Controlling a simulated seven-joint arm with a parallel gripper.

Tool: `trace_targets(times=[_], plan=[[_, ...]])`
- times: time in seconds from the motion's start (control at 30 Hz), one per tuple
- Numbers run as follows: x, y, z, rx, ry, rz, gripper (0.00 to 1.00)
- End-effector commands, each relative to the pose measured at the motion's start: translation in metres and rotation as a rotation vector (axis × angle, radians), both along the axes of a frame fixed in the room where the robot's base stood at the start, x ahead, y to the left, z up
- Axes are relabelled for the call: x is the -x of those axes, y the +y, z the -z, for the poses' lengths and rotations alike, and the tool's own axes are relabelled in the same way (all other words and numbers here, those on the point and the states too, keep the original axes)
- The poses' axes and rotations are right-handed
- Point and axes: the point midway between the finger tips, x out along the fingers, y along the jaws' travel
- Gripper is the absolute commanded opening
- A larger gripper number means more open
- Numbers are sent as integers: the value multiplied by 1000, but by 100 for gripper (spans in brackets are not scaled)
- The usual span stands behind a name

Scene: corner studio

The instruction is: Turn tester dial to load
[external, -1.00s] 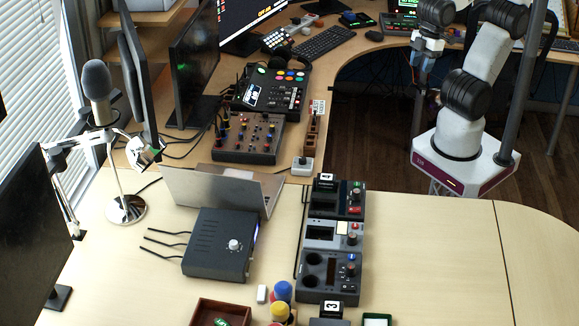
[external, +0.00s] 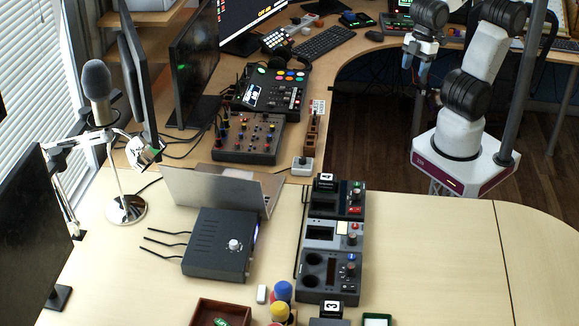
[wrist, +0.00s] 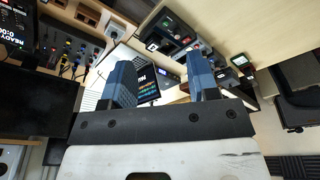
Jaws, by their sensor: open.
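A row of dark modules stands on the near desk in the external view. The lowest module (external: 316,283) has round sockets and a small dial (external: 351,269) on its right side. The middle module (external: 321,233) has a pale panel and a knob (external: 352,239). The labels are too small to read, so I cannot tell which is the tester or where its dial points. In the wrist view the row (wrist: 186,45) shows small beyond the fingers. My gripper (external: 415,70) is open and empty, above the floor gap, well apart from the row. Its two blue fingers (wrist: 160,80) stand apart in the wrist view.
Coloured caps (external: 281,291) and a red-brown tray (external: 221,312) are at the front edge. The desk right of the row (external: 430,260) is clear.

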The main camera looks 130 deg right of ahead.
Motion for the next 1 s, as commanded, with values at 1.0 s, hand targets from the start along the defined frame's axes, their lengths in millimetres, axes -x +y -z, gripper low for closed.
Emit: trace_targets(times=[1.0], plan=[[-191, 57, 47, 88, 82, -575, 55]])
